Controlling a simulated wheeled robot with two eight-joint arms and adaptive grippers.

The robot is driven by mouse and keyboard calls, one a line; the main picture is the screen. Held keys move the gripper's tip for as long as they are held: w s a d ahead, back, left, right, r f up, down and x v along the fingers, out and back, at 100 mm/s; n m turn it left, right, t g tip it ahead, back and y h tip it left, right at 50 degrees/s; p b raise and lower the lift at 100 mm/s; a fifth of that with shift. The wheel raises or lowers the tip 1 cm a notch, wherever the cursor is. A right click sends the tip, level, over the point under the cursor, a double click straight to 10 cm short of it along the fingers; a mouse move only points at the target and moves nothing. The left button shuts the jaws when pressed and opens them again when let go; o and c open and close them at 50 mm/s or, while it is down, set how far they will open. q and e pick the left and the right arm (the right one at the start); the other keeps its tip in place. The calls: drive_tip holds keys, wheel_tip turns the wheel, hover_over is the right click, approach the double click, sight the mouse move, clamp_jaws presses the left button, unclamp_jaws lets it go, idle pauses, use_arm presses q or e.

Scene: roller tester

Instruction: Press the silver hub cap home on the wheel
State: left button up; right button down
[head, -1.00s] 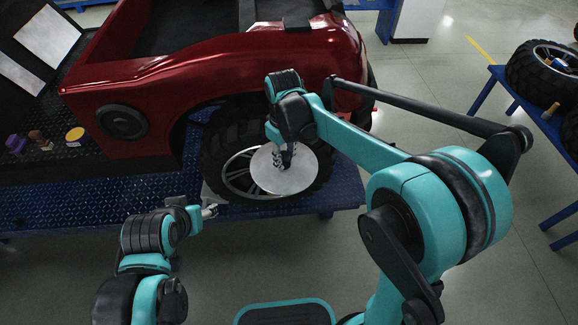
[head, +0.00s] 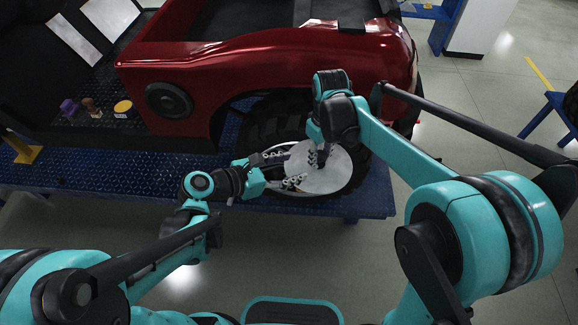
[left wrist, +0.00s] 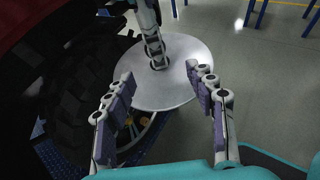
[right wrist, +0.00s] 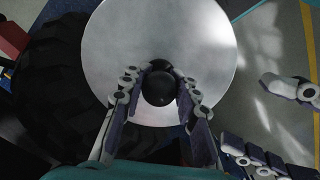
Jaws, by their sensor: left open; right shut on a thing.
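The silver hub cap (head: 322,180) is a flat round disc in front of the wheel (head: 275,125) of the red car; I cannot tell whether it touches the wheel. My right gripper (head: 318,158) is shut on the hub cap's dark round knob, which shows in the right wrist view (right wrist: 159,88). My left gripper (head: 288,168) is open and empty, its fingers at the left edge of the disc. In the left wrist view its fingers (left wrist: 165,85) spread either side of the near part of the hub cap (left wrist: 165,88). Part of the wheel rim is hidden behind the disc.
The red car body (head: 270,65) stands over a blue checkered platform (head: 150,165). Small purple, brown and yellow items (head: 123,107) sit at the left. A blue table (head: 548,125) is at the right. The floor in front is clear.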

sight(322, 160)
use_arm(q)
drive_tip(key=x, duration=1.2)
drive_tip(key=shift+r, duration=0.1)
drive_tip(key=shift+c, duration=0.3)
drive_tip(key=shift+s+d, duration=0.1)
drive_tip(key=shift+d, duration=0.05)
clamp_jaws()
use_arm(e)
drive_tip(key=c, duration=1)
unclamp_jaws()
drive_tip(key=shift+c, duration=0.2)
drive_tip(key=shift+r, duration=0.1)
